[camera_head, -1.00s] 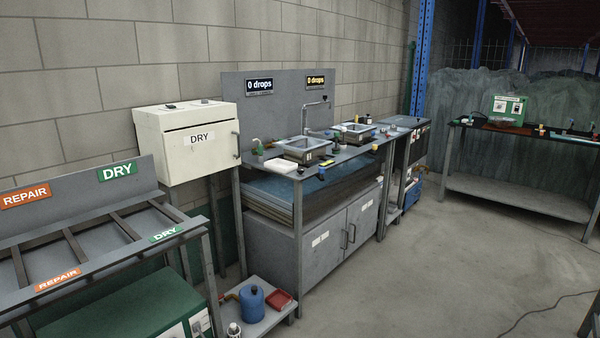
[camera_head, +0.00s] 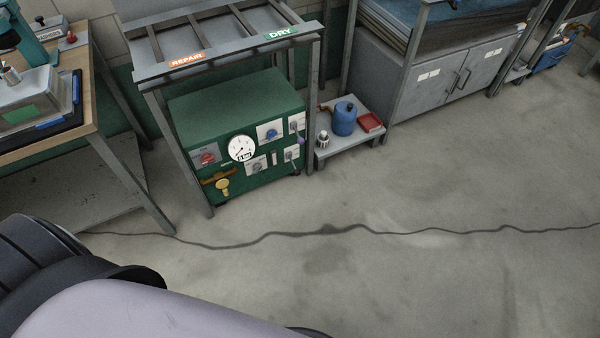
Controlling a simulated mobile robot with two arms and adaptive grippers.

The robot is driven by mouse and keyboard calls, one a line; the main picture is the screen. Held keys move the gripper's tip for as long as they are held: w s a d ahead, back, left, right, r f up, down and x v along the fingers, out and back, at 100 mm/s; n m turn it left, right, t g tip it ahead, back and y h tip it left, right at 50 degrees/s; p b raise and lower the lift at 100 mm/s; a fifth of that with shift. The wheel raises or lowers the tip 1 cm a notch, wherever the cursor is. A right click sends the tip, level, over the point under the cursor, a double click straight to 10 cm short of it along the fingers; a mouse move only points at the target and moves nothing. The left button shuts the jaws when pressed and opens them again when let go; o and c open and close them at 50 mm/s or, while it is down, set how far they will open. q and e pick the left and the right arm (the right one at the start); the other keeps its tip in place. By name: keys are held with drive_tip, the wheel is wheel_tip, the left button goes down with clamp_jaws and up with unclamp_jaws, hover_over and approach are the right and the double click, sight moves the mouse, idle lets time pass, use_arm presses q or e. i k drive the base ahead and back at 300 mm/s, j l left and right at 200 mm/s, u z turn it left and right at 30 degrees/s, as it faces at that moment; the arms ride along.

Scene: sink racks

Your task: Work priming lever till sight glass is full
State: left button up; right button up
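A green machine (camera_head: 205,125) stands on the floor under the slatted rack. Its front panel carries a round white gauge (camera_head: 241,148), a red knob (camera_head: 207,158), a blue knob (camera_head: 270,134) and a brass fitting with a yellow knob (camera_head: 222,184). A small lever with a purple tip (camera_head: 299,140) is at the panel's right edge. A narrow upright strip (camera_head: 275,158) on the panel may be the sight glass; it is too small to tell its level. Neither gripper is in view; a part of my own arm fills the lower left.
A wooden workbench (camera_head: 92,115) stands at left. The floor in front is clear.

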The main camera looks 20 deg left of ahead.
sight(298, 171)
drive_tip(key=i+j, duration=0.25)
drive_tip(key=j, duration=0.15)
drive_tip(key=i+j, duration=0.2)
drive_tip(key=j, duration=0.2)
drive_tip(key=i+j+z, duration=0.1)
drive_tip(key=i+j, duration=0.15)
drive_tip(key=j, duration=0.15)
